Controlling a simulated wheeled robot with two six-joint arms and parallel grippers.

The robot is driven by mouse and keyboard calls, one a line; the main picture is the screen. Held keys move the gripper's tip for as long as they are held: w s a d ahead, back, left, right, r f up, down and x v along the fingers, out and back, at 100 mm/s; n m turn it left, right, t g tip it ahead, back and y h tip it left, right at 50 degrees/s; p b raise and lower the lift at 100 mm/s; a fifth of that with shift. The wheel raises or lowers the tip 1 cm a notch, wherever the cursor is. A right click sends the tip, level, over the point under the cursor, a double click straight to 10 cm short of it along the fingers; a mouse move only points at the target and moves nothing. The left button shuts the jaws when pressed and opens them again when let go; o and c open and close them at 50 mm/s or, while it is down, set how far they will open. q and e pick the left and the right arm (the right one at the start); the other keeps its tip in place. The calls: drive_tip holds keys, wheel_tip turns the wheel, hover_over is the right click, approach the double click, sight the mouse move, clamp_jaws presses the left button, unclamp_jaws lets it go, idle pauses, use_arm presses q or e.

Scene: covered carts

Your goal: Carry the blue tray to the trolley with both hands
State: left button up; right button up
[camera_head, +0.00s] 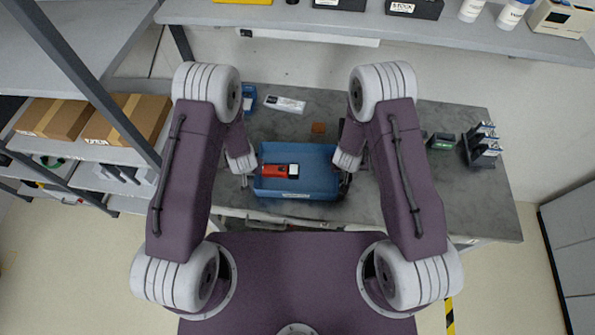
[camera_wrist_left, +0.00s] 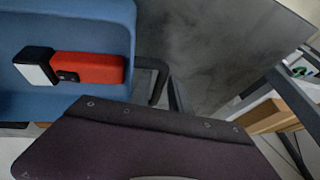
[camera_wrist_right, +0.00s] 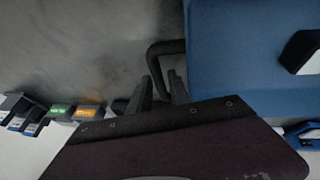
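The blue tray (camera_head: 322,180) rests near the front edge of the grey bench (camera_head: 460,200), with a red item (camera_head: 274,170) and a black-and-white item (camera_head: 293,171) inside. It has a black handle at each end. My left gripper (camera_head: 243,181) is at its left end; in the left wrist view its fingers (camera_wrist_left: 165,95) are by the handle (camera_wrist_left: 160,72) and look apart. My right gripper (camera_head: 345,183) is at the right end; in the right wrist view its spread fingers (camera_wrist_right: 162,90) are around the other handle (camera_wrist_right: 158,50). No trolley is recognisable.
A small blue bin (camera_head: 249,97), a white label card (camera_head: 285,104) and a brown block (camera_head: 318,128) lie behind the tray. A dark rack (camera_head: 482,145) stands at the bench's right. Shelving with cardboard boxes (camera_head: 130,118) is at left, grey cabinet (camera_head: 575,225) at right.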

use_arm(q)
drive_tip(key=shift+w+a+f, duration=0.1)
drive_tip(key=shift+w+f, duration=0.05)
drive_tip(key=shift+f, duration=0.35)
use_arm(e)
drive_tip(key=shift+w+d+f, duration=0.15)
drive_tip(key=shift+f, duration=0.3)
use_arm(q)
clamp_jaws()
use_arm(e)
clamp_jaws()
use_arm(q)
drive_tip(key=shift+r, duration=0.15)
use_arm(e)
drive_tip(key=shift+r, duration=0.1)
